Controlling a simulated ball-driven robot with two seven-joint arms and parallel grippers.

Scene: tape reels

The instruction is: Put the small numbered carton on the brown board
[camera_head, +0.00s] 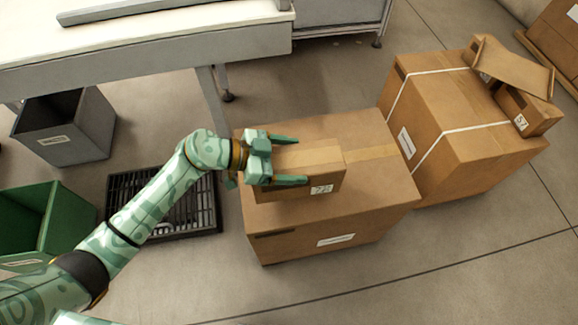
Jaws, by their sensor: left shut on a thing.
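A small numbered carton (325,178), its white label reading something like 22, is at the left of the top of a large carton (375,130). My left gripper (303,161) reaches it from the left and is shut on it, with its fingers along two sides. I cannot tell for sure whether the small carton rests on the large one or is just above it. A brown board (515,68) lies tilted at the right, against a second small carton (528,110) labelled something like 57. My right gripper is not in view.
A large carton with white straps (445,100) bears the board and second small carton. A white table (150,45) stands at the back left. A grey bin (65,145), a green bin (35,215) and a black crate (205,215) stand left. Floor at front right is clear.

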